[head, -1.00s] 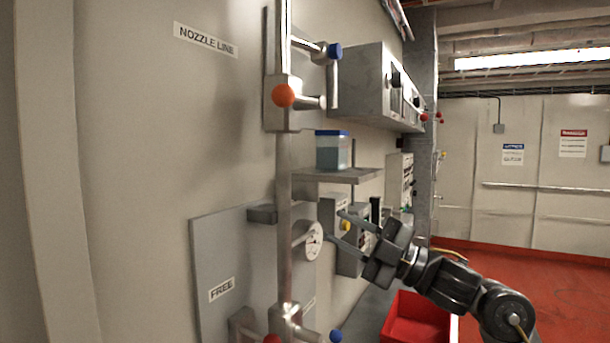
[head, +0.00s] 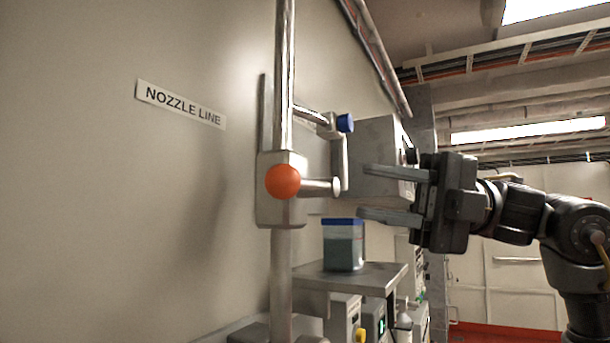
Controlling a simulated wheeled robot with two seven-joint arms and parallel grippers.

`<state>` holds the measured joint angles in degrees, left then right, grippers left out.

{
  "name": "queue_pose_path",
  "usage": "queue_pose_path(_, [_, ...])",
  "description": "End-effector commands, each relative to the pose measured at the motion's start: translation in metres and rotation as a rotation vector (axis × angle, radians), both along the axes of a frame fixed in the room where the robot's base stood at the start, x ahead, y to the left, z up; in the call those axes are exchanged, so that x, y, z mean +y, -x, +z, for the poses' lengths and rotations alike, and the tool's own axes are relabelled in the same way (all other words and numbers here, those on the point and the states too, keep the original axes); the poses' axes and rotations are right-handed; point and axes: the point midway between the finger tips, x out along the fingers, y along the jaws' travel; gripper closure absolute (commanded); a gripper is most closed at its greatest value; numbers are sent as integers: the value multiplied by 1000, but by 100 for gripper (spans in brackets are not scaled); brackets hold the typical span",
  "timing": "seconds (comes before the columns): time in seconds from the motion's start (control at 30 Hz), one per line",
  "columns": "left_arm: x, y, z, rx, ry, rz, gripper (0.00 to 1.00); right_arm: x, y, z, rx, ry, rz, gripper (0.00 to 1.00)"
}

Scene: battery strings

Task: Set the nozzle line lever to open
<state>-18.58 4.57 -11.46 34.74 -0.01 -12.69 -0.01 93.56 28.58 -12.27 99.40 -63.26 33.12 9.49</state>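The nozzle line valve has a grey block (head: 283,213) on a vertical pipe, beside the NOZZLE LINE label (head: 181,104). An orange ball (head: 283,181) is at the block's front. A short rod with a pale round end (head: 336,187) sticks out to the right. A bar (head: 341,160) rises near that end toward a blue knob (head: 345,123); I cannot tell exactly how these parts join. My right gripper (head: 363,191) is open and empty, its two fingers pointing left, just right of the rod's end and apart from it in the picture. My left gripper is out of view.
A grey wall box (head: 370,145) is behind my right gripper's fingers. Below, a blue-lidded clear container (head: 343,246) stands on a grey shelf (head: 373,274). Devices and a bottle (head: 404,325) are under the shelf. The wall left of the pipe is bare except for the label.

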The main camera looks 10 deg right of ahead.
Motion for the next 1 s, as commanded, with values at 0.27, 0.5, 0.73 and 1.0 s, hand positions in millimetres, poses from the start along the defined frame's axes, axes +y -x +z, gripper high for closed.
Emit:
queue_pose_path(0.27, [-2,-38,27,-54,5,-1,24,54,9,10,-1,-1,7,69])
queue_pose_path(0.5, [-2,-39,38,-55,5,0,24,83,13,11,1,-1,5,69])
queue_pose_path(0.73, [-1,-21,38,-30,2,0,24,89,14,10,1,-1,4,69])
queue_pose_path(1.0, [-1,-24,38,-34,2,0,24,89,14,10,1,-1,4,83])
